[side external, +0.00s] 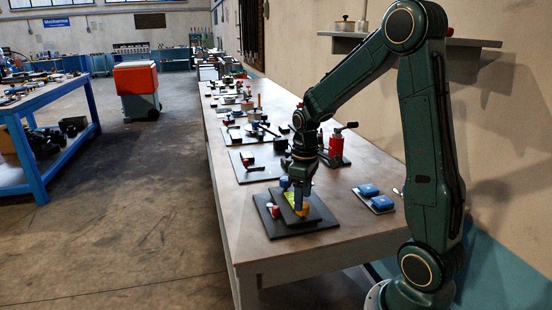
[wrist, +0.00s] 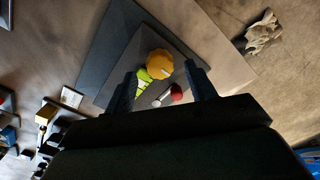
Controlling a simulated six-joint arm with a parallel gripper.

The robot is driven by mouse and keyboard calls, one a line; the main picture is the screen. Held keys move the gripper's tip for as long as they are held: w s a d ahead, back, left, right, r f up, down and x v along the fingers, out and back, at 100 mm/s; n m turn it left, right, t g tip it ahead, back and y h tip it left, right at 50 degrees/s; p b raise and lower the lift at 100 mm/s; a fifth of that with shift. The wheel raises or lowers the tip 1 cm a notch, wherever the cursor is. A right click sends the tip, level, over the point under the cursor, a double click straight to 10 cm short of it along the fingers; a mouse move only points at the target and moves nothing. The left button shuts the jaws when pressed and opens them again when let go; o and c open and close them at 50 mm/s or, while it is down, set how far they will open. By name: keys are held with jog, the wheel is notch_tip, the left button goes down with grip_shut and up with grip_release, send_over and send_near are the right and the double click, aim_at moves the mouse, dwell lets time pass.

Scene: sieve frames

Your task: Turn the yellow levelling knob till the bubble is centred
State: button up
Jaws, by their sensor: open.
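The yellow knob (wrist: 160,63) has a scalloped rim and a pale mark on top in the wrist view. It sits on a dark tilting plate (wrist: 185,48) above a dark base (wrist: 103,50). In the side view the yellow knob (side external: 304,210) shows low beside a finger. The yellow-green level vial (wrist: 141,80) lies next to the knob; its bubble is too small to make out. My gripper (wrist: 160,70) is open, its fingertips on either side of the knob, with a visible gap to each. I cannot tell how far above the plate they are.
A red knob (wrist: 177,92) and a white-tipped piece (wrist: 161,98) are on the same plate, close to my fingers. Blue blocks on a small board (side external: 373,197) stand to the right. A red cylinder (side external: 336,145) and several tool boards stand farther back on the bench (side external: 222,183).

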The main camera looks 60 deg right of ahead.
jog(key=shift+f, duration=1.3)
jog(key=c, duration=1)
jog(key=shift+o, duration=0.2)
